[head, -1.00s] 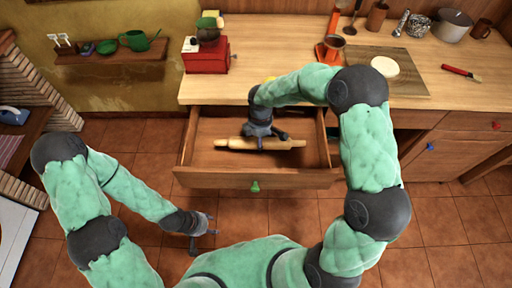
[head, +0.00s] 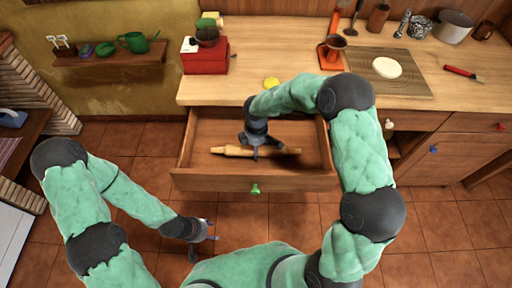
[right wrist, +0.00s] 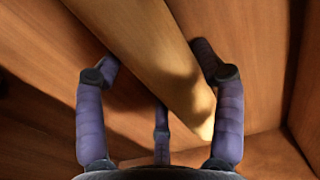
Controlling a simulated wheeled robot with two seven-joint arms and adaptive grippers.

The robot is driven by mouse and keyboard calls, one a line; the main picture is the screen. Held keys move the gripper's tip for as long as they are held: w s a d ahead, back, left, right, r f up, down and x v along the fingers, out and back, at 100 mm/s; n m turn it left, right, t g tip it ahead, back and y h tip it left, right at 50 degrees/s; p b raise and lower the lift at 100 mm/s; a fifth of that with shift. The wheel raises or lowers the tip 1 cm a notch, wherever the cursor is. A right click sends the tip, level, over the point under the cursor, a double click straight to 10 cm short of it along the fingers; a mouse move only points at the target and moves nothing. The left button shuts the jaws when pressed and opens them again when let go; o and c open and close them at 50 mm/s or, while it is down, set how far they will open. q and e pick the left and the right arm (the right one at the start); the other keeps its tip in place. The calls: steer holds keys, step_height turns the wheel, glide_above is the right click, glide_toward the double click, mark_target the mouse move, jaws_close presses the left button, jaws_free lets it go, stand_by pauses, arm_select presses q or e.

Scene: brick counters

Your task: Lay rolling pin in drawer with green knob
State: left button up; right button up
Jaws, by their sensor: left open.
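The wooden rolling pin (head: 232,150) lies crosswise inside the open drawer (head: 215,181) with the green knob (head: 255,189). My right gripper (head: 262,148) is inside the drawer, over the right part of the pin, and hides some of it. In the right wrist view the pin (right wrist: 150,50) runs between the spread fingers, with a gap beside the right fingertip. The gripper looks open around it. My left gripper (head: 213,230) is open and empty over the floor, in front of the drawer at the left.
The counter above holds a red box-like grinder (head: 205,60), a yellow round thing (head: 271,84), a cutting board (head: 415,84) with a pale round on it, and a red-handled tool (head: 463,73).

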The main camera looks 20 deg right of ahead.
steer(key=shift+o, duration=0.9)
step_height(320, 180, up, 12)
steer(key=p, duration=0.5)
steer(key=shift+r, duration=0.2)
stand_by(0.5)
